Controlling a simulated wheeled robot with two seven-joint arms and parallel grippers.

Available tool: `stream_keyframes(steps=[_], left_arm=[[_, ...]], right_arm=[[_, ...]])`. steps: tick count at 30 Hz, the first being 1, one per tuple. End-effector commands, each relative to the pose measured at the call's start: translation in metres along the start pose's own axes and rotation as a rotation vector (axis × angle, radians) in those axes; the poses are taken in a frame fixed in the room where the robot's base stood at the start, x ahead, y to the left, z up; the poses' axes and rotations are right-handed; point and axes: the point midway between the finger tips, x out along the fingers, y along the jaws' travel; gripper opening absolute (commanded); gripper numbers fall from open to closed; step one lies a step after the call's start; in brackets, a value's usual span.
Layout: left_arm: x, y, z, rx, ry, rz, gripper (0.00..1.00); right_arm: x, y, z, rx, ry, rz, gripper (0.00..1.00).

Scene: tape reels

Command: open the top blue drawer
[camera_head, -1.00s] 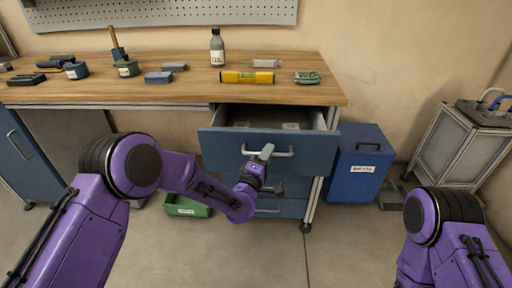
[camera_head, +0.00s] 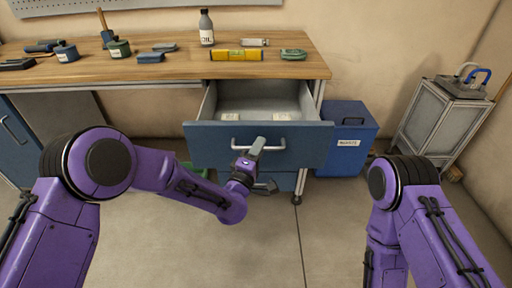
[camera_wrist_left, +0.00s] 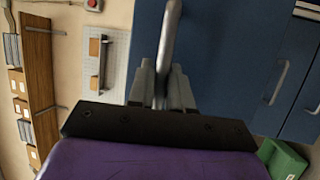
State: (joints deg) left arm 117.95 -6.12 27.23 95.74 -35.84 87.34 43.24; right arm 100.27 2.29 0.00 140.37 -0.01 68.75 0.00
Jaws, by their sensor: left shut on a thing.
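The top blue drawer (camera_head: 205,145) stands pulled out from under the workbench, and its grey inside shows. A pale bar handle (camera_head: 287,146) runs across its front. My left gripper (camera_head: 256,147) is at the middle of this handle, shut on it. In the left wrist view the two grey fingers (camera_wrist_left: 161,88) close around the handle bar (camera_wrist_left: 171,40), with the blue drawer front behind. My right arm (camera_head: 420,215) comes in at the right; its gripper is out of frame.
Small labelled items (camera_head: 281,116) lie in the drawer. The wooden benchtop (camera_head: 180,69) holds a bottle (camera_head: 206,28), a yellow level (camera_head: 236,55) and several tools. A blue waste bin (camera_head: 345,150) stands right of the drawer. A green bin (camera_head: 192,168) is partly hidden below. Floor in front is clear.

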Motion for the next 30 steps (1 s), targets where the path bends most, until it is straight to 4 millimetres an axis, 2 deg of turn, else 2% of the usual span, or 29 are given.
stream_keyframes(steps=[4,5,6,7,17,20,27,30], left_arm=[[0.000,0.000,-0.001,-0.001,0.004,0.000,0.00],[0.000,0.000,-0.001,-0.001,0.004,0.000,0.22],[0.000,0.000,-0.001,-0.001,0.004,0.000,0.35],[0.000,0.000,-0.001,-0.001,0.003,0.000,0.40],[-0.005,-0.001,-0.002,0.000,0.002,-0.002,0.40],[-0.021,-0.001,-0.002,-0.001,0.003,-0.002,0.40],[-0.078,-0.002,-0.002,0.000,0.002,-0.003,0.40],[-0.095,-0.002,-0.002,0.000,0.002,-0.002,0.40]], right_arm=[[0.000,0.000,0.000,0.000,0.000,0.000,0.43],[0.000,0.000,0.000,0.000,0.000,0.000,0.43],[0.000,0.000,0.000,0.000,0.000,0.000,0.43],[0.000,0.000,0.000,0.000,0.000,0.000,0.43],[0.001,0.000,0.000,0.000,0.000,0.000,0.43],[0.002,0.000,0.001,0.000,0.000,0.000,0.43],[0.009,-0.001,0.004,0.000,0.000,0.000,0.43],[0.011,-0.001,0.005,0.000,0.000,0.000,0.43]])
